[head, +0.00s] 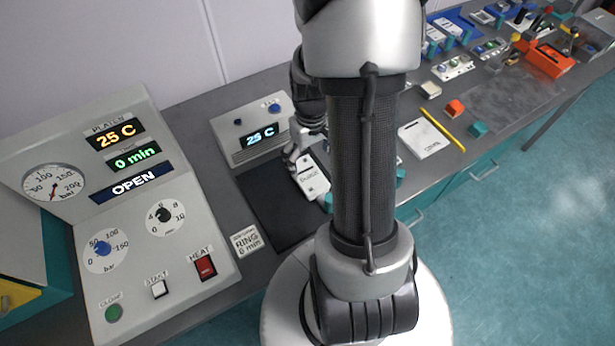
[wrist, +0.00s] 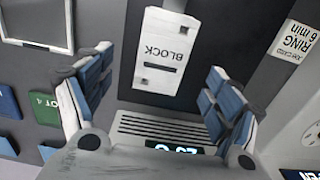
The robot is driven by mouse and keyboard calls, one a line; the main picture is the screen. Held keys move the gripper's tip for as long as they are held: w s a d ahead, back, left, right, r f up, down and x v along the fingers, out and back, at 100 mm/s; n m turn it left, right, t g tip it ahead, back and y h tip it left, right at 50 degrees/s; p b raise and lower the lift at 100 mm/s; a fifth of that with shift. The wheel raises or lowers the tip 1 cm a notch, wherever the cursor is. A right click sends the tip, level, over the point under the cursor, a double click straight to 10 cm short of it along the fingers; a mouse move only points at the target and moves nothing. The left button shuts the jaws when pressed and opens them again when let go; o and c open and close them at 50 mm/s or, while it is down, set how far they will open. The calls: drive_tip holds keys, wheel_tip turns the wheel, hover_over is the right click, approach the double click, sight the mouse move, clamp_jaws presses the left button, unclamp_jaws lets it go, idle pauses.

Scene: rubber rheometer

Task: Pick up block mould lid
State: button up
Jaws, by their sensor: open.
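The block mould lid (wrist: 165,78) is a white rectangular plate marked BLOCK, with small dark marks near its corners. In the wrist view it lies at the top centre, beyond and between my fingers. In the head view it shows as a white piece (head: 312,180) on the dark mat, just below my gripper (head: 297,150) and partly hidden by my arm. My gripper (wrist: 153,75) is open in the wrist view, a blue-padded finger on each side, with nothing between the pads. I cannot tell the height of the gap to the lid.
The press panel (head: 125,215) reads OPEN at left. A RING 6 min card (head: 246,241) lies beside the mat.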

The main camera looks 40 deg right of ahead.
sight(308, 174)
drive_tip(key=shift+w+a+f+b, duration=0.15)
drive_tip(key=shift+f+b, duration=0.4)
drive_tip(key=shift+f, duration=1.05)
drive_tip(key=shift+w+f+b, duration=0.1)
drive_tip(key=shift+f+b, duration=0.45)
drive_tip(key=shift+f, duration=1)
drive_tip(key=shift+r, duration=0.1)
drive_tip(key=c, duration=1.4)
